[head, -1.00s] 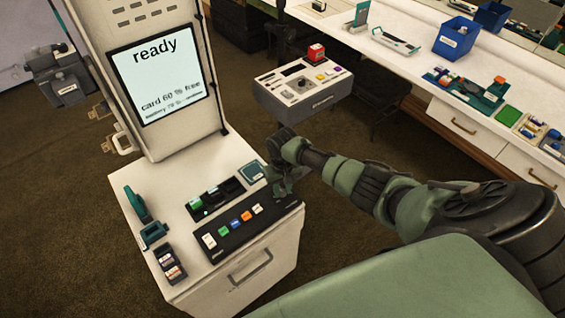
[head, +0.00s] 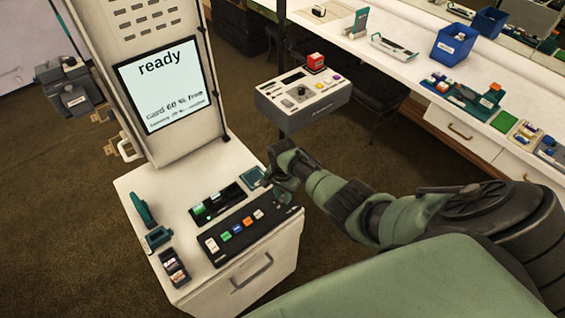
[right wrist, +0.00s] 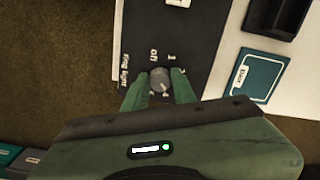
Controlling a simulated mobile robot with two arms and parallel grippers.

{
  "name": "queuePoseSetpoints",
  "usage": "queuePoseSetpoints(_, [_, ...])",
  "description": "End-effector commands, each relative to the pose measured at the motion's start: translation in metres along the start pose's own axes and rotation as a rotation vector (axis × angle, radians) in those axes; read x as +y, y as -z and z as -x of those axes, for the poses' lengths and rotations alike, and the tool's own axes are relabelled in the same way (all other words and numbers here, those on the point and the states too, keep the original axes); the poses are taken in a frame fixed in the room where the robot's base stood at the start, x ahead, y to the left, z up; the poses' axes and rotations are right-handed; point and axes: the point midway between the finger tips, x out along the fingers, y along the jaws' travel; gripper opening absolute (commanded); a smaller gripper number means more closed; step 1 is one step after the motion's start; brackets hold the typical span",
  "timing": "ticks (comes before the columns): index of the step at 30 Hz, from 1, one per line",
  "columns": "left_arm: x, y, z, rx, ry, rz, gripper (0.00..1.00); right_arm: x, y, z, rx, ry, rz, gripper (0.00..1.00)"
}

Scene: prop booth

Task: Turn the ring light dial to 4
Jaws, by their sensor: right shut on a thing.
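The ring light dial (right wrist: 159,77) is a small grey round knob on a black panel (right wrist: 185,38). White print around it reads "ring light", "off" and numbers; 1, 2 and 4 show. My right gripper (right wrist: 160,88) has one green finger on each side of the dial and is shut on it. Which number the dial points at is too small to tell. In the head view my right gripper (head: 283,192) is at the right end of the black button panel (head: 240,232) and hides the dial. My left gripper is not in view.
The panel lies on a white cabinet (head: 140,185) with a screen (head: 163,85) reading "ready". A teal pad (right wrist: 257,78) is close beside the gripper. A grey control box (head: 315,108) with a red block stands behind. A long white counter (head: 400,75) holds several props.

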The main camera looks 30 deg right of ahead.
Motion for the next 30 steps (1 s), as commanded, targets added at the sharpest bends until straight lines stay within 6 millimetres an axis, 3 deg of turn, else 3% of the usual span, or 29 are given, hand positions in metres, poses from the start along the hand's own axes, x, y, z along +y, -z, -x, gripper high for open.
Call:
queuePoseSetpoints(13, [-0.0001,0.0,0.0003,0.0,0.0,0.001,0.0,-0.0016,0.0024,0.002,0.005,0.004,-0.277,0.0])
queuePoseSetpoints(30, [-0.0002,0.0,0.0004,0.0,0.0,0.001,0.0,-0.0015,0.0039,0.0026,0.007,0.005,-0.34,0.0])
